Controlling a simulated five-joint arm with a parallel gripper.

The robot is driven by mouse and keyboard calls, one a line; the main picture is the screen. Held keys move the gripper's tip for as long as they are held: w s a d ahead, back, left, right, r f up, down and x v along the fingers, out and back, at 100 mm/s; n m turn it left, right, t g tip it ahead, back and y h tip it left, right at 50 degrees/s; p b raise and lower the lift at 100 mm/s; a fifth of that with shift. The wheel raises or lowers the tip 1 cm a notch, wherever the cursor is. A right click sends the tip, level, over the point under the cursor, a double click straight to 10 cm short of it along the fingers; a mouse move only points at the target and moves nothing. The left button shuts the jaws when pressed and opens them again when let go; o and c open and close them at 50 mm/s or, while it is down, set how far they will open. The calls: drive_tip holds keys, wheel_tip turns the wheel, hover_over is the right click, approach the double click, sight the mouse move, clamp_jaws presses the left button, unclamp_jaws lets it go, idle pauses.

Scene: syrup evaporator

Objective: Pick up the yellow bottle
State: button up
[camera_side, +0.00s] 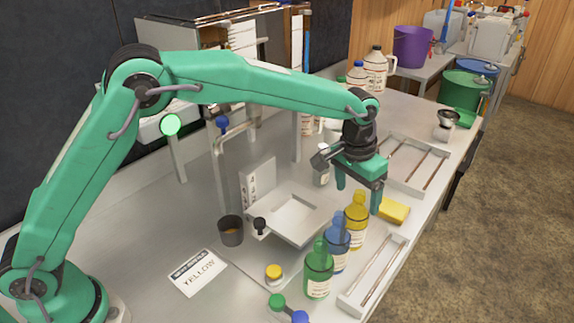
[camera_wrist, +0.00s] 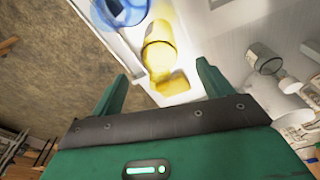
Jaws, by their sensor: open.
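The yellow bottle (camera_side: 356,226) stands upright on the metal table in the side view, at the far end of a row behind a blue bottle (camera_side: 336,252) and a green bottle (camera_side: 318,277). My gripper (camera_side: 358,196) is open and empty, its fingers pointing down at about the height of the yellow bottle's top, apart from it as far as I can tell. In the wrist view the yellow bottle (camera_wrist: 158,48) lies ahead, beyond and between the open fingertips of my gripper (camera_wrist: 163,82). The blue bottle (camera_wrist: 120,8) is beside it at the upper left.
A yellow sponge (camera_side: 394,210) lies just right of the yellow bottle. A rod tray (camera_side: 375,275) runs along the front edge, and another tray (camera_side: 412,162) is behind. A card reading YELLOW (camera_side: 198,272) lies on the table. A grey cup (camera_side: 230,232) stands left of the bottles.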

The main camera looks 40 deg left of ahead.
sight(357, 205)
drive_tip(key=shift+w+d+f, duration=0.1)
drive_tip(key=shift+w+f, duration=0.05)
drive_tip(key=shift+f, duration=1.2)
drive_tip(key=shift+w+d+f, duration=0.1)
drive_tip(key=shift+w+f, duration=0.05)
drive_tip(key=shift+f, duration=1.2)
drive_tip(key=shift+r, duration=0.1)
drive_tip(key=c, duration=1.5)
wheel_tip(357, 205, up, 10)
drive_tip(key=shift+r, duration=0.1)
